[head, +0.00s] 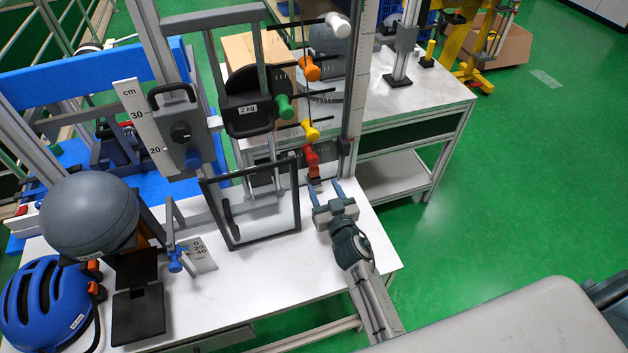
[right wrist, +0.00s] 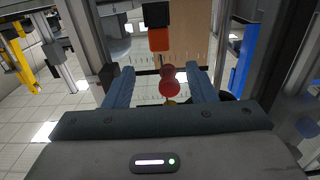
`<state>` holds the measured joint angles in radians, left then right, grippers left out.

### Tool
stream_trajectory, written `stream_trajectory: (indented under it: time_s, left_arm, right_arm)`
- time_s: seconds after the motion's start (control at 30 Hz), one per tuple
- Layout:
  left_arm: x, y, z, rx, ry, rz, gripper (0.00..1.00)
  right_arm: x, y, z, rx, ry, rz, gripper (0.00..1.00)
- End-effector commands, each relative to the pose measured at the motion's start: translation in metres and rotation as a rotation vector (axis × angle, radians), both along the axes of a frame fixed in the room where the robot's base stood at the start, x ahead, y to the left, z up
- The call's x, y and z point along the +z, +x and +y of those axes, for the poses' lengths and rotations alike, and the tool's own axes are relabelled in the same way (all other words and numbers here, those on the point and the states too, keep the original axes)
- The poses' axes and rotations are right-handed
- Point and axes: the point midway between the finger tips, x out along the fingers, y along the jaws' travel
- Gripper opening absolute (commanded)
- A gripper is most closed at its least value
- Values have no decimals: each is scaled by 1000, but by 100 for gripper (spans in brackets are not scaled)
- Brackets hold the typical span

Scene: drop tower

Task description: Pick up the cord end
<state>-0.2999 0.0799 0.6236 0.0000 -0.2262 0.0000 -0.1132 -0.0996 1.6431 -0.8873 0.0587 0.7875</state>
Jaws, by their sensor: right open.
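I cannot make out for sure which piece is the cord end. A small orange-red piece (head: 314,172) hangs low by the upright post in the head view. In the right wrist view it shows as an orange block (right wrist: 159,40) with a black part. A red knob (head: 311,155) is just above it in the head view and shows between the fingers in the right wrist view (right wrist: 168,78). My right gripper (head: 325,184) is open, with its blue fingers pointing at these pieces and nothing seen gripped. My left gripper is out of view.
Orange (head: 310,69), green (head: 285,106) and yellow (head: 311,131) knobs are above. A ruled upright post (head: 356,90) and a black-framed clear panel (head: 252,210) stand close by. A grey ball (head: 88,214) and blue helmet (head: 45,300) are at left.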

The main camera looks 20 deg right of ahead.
Motion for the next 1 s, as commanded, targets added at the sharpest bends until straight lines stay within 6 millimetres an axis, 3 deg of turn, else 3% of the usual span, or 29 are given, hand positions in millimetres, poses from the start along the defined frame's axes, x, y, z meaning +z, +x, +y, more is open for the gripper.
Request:
stream_trajectory:
  time_s: [0.07, 0.13, 0.6, 0.9, 0.93, 1.0]
  left_arm:
    - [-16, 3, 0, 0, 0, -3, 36]
    - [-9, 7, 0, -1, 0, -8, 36]
    - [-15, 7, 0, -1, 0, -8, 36]
    - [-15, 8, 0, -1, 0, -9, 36]
    - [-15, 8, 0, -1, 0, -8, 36]
    - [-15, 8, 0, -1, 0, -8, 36]
  right_arm:
    - [-17, 0, 0, 0, 0, 0, 51]
    - [-8, 14, 0, 0, -1, -3, 51]
    - [-10, 69, 2, 0, -1, -1, 51]
    - [-9, 75, 2, 0, 0, 1, 51]
    - [-9, 75, 2, 0, 0, 1, 49]
    - [-9, 75, 2, 0, 0, 0, 35]
